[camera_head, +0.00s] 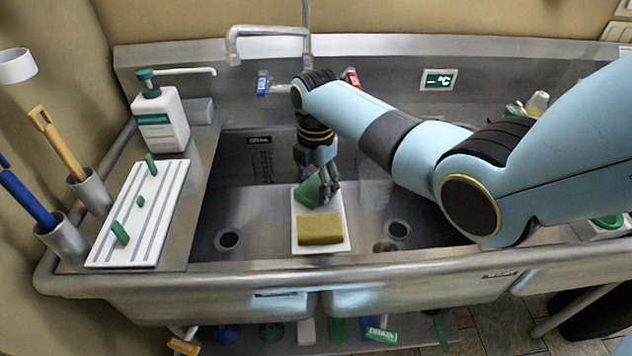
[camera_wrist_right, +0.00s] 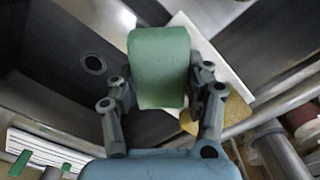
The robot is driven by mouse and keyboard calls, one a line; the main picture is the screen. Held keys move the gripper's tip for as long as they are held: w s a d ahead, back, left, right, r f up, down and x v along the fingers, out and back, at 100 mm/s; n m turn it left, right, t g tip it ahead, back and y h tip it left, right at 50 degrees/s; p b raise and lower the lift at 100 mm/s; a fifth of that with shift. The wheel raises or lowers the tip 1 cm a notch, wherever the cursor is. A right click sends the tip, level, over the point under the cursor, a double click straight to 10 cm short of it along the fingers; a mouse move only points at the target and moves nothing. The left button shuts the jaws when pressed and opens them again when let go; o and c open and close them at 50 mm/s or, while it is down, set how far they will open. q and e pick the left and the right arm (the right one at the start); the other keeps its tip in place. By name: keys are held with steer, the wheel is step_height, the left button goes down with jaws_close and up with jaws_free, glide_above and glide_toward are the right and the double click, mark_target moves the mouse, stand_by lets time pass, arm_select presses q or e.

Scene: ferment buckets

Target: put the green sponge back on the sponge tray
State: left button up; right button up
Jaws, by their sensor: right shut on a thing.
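The green sponge (camera_head: 309,191) is held tilted in my right gripper (camera_head: 320,186), at the far end of the white sponge tray (camera_head: 322,249). In the right wrist view, the green sponge (camera_wrist_right: 158,66) sits between the two fingers of the gripper (camera_wrist_right: 160,92), which is shut on it. The tray (camera_wrist_right: 220,66) shows there behind and right of the sponge. A yellow-brown sponge (camera_head: 320,229) lies on the tray's near half. I cannot tell whether the green sponge touches the tray. My left gripper is not in view.
The tray rests on the divider between two steel sink basins, with a drain (camera_head: 228,238) in the left one. A faucet (camera_head: 268,33) stands behind. A soap bottle (camera_head: 160,120) and a white slotted board (camera_head: 140,215) are left. A clear container (camera_head: 375,192) is close right of the gripper.

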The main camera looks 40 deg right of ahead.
mark_target(316, 184)
steer(key=o, duration=0.7)
steer(key=shift+f, duration=0.15)
steer(key=shift+c, duration=0.2)
steer(key=o, duration=0.4)
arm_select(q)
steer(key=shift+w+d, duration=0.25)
arm_select(e)
steer(key=shift+o, duration=0.3)
steer(key=shift+r, duration=0.3)
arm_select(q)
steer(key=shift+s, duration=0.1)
arm_select(e)
step_height(316, 184, up, 12)
steer(key=shift+f, duration=0.15)
